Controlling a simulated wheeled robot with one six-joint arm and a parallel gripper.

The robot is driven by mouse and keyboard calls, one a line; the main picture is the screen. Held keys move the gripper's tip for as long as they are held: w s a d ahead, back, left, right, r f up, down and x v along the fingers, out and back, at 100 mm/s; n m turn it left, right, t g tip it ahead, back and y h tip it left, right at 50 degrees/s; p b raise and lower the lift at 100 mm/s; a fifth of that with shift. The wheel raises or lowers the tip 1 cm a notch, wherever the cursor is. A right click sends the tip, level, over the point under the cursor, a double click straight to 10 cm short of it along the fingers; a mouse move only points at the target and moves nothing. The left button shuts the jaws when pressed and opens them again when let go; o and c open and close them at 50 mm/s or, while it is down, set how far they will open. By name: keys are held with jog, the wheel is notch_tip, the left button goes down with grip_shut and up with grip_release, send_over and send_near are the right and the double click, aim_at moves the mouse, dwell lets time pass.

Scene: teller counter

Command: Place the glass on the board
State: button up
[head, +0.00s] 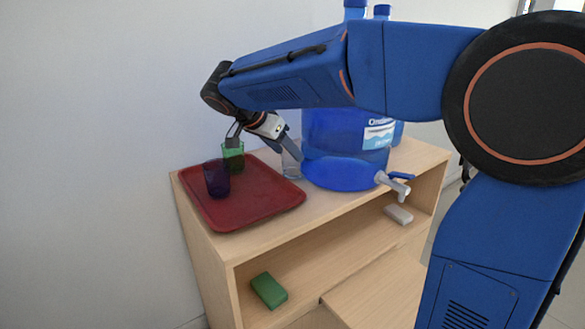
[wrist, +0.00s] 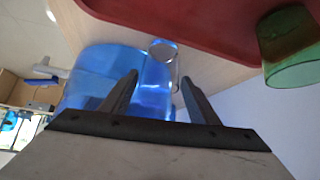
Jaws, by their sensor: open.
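A clear glass (head: 291,160) stands on the wooden top just right of the red tray (head: 245,200), the only board-like thing I see. In the wrist view the clear glass (wrist: 163,52) shows ahead of the gap between my fingertips. My gripper (head: 262,148) is open over the tray's back right part, its right finger overlapping the clear glass in the head view. The fingers (wrist: 159,79) hold nothing; whether they touch the glass I cannot tell. A dark purple glass (head: 216,180) and a green glass (head: 234,160) stand on the tray.
A large blue water jug (head: 345,155) with a white tap (head: 393,185) stands close right of the clear glass. A wall is behind the tray. The shelf below holds a green block (head: 269,290) and a pale block (head: 398,214). The tray's front right is bare.

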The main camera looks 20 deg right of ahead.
jog(key=shift+x, duration=0.8)
jog(key=shift+r, duration=0.1)
jog(key=c, duration=1.3)
